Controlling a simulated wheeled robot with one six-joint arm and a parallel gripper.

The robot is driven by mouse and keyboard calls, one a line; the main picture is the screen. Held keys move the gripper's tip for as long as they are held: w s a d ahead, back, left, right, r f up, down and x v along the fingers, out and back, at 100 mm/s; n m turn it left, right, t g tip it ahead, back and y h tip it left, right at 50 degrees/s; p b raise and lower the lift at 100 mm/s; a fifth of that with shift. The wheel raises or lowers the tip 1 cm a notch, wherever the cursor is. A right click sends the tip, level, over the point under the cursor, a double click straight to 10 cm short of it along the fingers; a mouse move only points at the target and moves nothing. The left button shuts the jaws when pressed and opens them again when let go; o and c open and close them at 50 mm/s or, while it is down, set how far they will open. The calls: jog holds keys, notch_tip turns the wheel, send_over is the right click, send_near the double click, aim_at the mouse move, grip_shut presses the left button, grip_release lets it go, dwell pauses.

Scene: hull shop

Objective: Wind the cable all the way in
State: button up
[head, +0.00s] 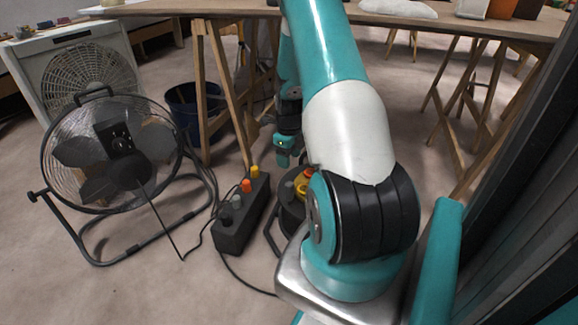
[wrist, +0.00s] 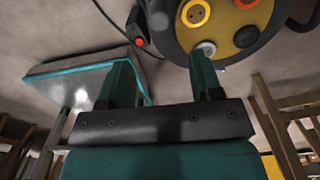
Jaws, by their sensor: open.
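The cable reel (head: 290,212) stands on the floor in the head view, dark with a yellow part, largely hidden behind my arm. In the wrist view the reel (wrist: 180,28) shows a yellow face with round sockets and a small grey knob (wrist: 206,49). My gripper (head: 284,152) is above and behind the reel in the head view. In the wrist view my gripper (wrist: 162,65) is open, with nothing between its fingers; the right fingertip overlaps the picture close to the knob, contact unclear. A black cable (head: 245,281) runs along the floor from beside the socket box towards the reel.
A dark socket box (head: 232,232) with yellow, orange and grey plugs lies left of the reel. A floor fan (head: 118,150) with its lead stands farther left. A blue bucket (head: 184,108) and wooden trestle legs (head: 222,85) stand behind. Open floor lies at front left.

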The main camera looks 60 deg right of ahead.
notch_tip(320, 180, up, 4)
jog(key=shift+f+p, duration=0.25)
jog(key=shift+p, duration=0.2)
